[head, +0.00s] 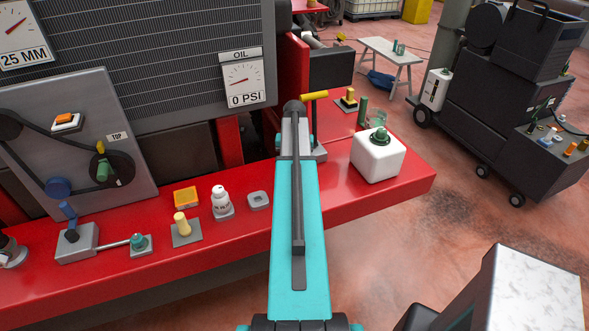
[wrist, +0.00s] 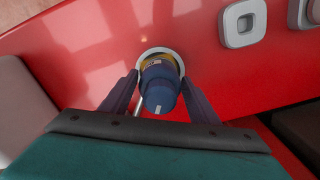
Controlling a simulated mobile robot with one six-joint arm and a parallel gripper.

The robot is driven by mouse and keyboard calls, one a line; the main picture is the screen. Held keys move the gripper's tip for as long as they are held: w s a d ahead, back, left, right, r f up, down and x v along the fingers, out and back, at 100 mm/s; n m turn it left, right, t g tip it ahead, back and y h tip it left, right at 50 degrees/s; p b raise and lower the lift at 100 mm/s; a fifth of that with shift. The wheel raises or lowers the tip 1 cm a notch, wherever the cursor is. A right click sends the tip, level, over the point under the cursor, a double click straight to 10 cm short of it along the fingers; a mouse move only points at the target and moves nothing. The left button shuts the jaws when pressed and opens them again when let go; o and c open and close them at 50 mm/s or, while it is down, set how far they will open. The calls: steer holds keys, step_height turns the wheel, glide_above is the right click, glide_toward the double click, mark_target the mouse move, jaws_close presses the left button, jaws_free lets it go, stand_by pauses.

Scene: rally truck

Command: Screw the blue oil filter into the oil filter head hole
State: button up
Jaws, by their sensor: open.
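The blue oil filter (wrist: 160,88) shows in the wrist view, with a yellow and dark band near its far end. A pale round ring (wrist: 143,55) surrounds its far end; I cannot tell whether this ring is the oil filter head hole or a holder. My gripper (wrist: 159,78) is open, with one dark finger on each side of the filter. Whether the fingers touch it is unclear. In the head view my teal arm covers the gripper, and I cannot see the filter there.
A grey square piece with a hole (wrist: 242,23) lies near the filter on the red surface (wrist: 85,55).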

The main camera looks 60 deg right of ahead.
steer(key=shift+n, duration=0.4)
steer(key=shift+n, duration=0.7)
steer(key=c, duration=0.6)
steer(key=shift+o, duration=0.2)
steer(key=shift+m, duration=0.3)
steer(key=shift+m, duration=0.9)
steer(key=shift+m, duration=0.6)
